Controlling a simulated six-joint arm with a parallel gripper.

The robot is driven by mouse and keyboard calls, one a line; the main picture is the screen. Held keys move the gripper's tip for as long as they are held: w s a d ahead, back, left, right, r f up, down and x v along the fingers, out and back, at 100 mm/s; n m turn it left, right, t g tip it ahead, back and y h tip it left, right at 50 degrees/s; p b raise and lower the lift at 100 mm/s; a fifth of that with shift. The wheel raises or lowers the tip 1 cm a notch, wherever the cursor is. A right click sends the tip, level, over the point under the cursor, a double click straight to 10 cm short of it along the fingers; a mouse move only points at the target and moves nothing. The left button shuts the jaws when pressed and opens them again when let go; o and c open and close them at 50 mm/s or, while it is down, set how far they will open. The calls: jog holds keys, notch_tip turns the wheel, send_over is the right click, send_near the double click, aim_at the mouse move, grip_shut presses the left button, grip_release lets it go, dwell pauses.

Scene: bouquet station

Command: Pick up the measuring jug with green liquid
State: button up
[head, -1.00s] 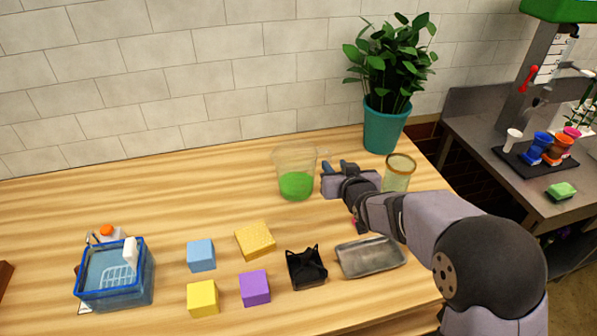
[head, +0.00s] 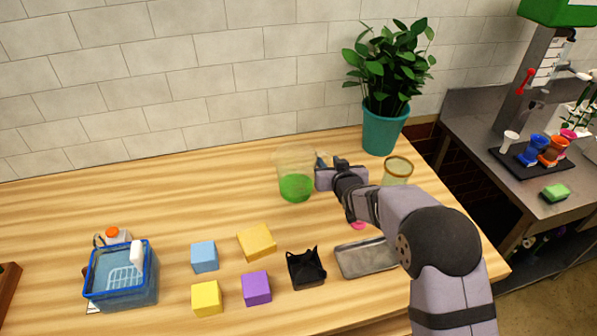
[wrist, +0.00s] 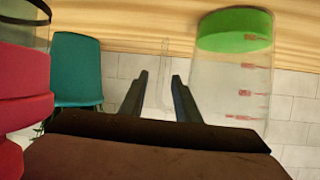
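The measuring jug with green liquid (head: 295,187) stands upright on the wooden table, near the back wall. It is clear, with red marks on its side in the wrist view (wrist: 244,90). My gripper (head: 322,162) is just right of the jug, at the height of its upper part. In the wrist view, the two dark fingers (wrist: 160,75) are apart. A thin clear upright strip, which looks like the jug's handle (wrist: 164,70), shows between them. I cannot tell whether either finger touches it.
A potted plant (head: 384,130) stands behind and right; a glass jar (head: 397,172) is right of my gripper. A metal tray (head: 365,259), black holder (head: 305,268), coloured blocks (head: 205,257) and blue basket (head: 122,280) are in front. A pinkish-red thing (wrist: 22,90) fills the wrist view's left edge.

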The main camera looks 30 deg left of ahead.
jog(key=shift+w+a+f, duration=0.15)
jog(key=shift+w+a, duration=0.05)
jog(key=shift+w, duration=0.05)
jog(key=shift+c, duration=0.6)
grip_shut()
dwell(0.7)
